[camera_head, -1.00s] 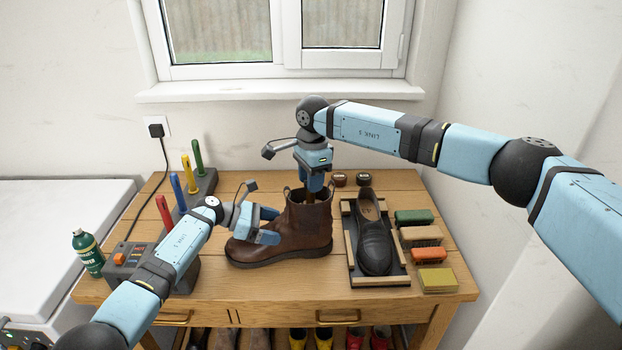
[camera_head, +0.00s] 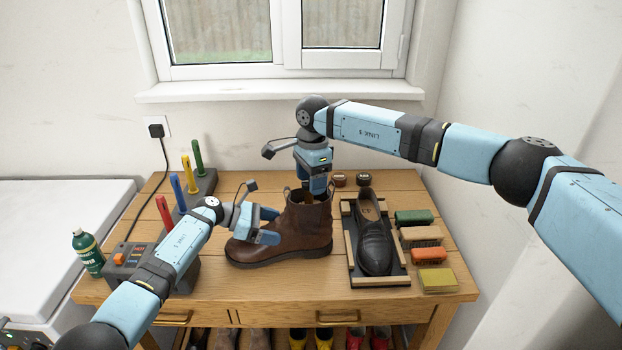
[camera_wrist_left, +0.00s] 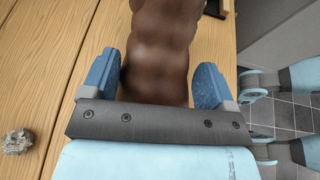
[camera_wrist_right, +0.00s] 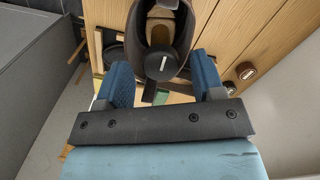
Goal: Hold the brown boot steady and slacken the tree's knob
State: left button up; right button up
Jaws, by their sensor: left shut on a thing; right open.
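The brown boot (camera_head: 285,240) stands upright on the wooden bench, toe to the left. My left gripper (camera_head: 264,226) is shut on its foot part; the left wrist view shows the brown leather (camera_wrist_left: 162,50) between the two blue fingers (camera_wrist_left: 155,88). My right gripper (camera_head: 318,190) is over the boot's opening, pointing down. In the right wrist view its fingers (camera_wrist_right: 163,80) are apart and empty. The tree's dark round knob (camera_wrist_right: 163,66), with a pale line on it, shows inside the boot's opening, ahead of and between those fingers. The lower tree is hidden in the boot.
A black shoe (camera_head: 375,248) lies in a wooden-edged tray right of the boot, with several brushes and blocks (camera_head: 422,236) beyond. A rack of coloured-handled tools (camera_head: 195,180), a control box (camera_head: 128,255) and a green bottle (camera_head: 88,252) are at left. A grey lump (camera_wrist_left: 17,141) lies on the bench.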

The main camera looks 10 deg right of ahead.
pick_arm(q)
jog(key=shift+f, duration=0.1)
pick_arm(e)
notch_tip(320, 180, up, 12)
jog(key=shift+w+d, duration=0.15)
jog(key=shift+d, duration=0.1)
jog(key=f+m, duration=0.8)
jog(key=m, duration=0.1)
jog(key=a+f+m, duration=0.1)
jog(key=f+m, duration=0.3)
jog(key=shift+s+f+m+h, duration=0.1)
jog(key=shift+s+m+h, duration=0.1)
jog(key=shift+m+h, duration=0.1)
dwell(0.5)
jog(key=shift+c, duration=0.4)
